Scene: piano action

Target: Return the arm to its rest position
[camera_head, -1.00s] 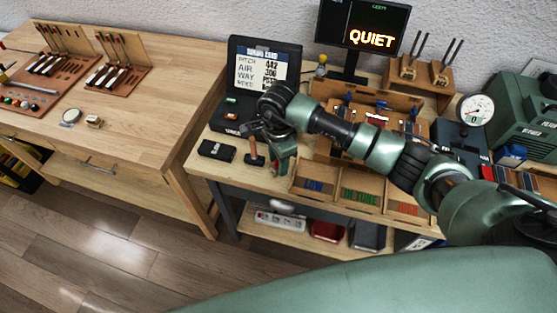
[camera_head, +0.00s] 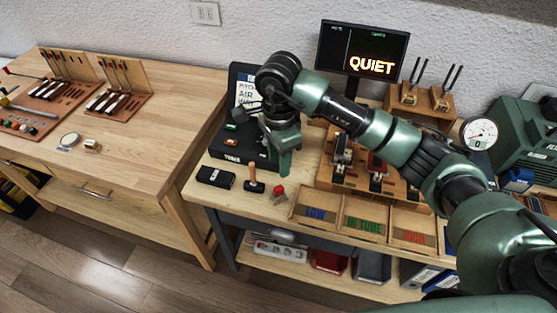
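My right arm reaches in from the right over the right-hand workbench (camera_head: 205,190). Its wrist is bent, and my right gripper (camera_head: 284,170) points down in front of the black tuner box. The gripper is seen from the side, so I cannot tell whether its fingers are apart, and no held object shows. It hangs above the bench near a small red-topped piece (camera_head: 278,191) and a wooden-handled tool (camera_head: 254,180). My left gripper is not in view.
A black case (camera_head: 216,177) lies at the bench's left. A tray marked LOW and IN TUNE (camera_head: 319,222) is at the front. A screen (camera_head: 362,48) reads QUIET. A gauge (camera_head: 478,133) stands at right. The left table (camera_head: 150,140) has clear room.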

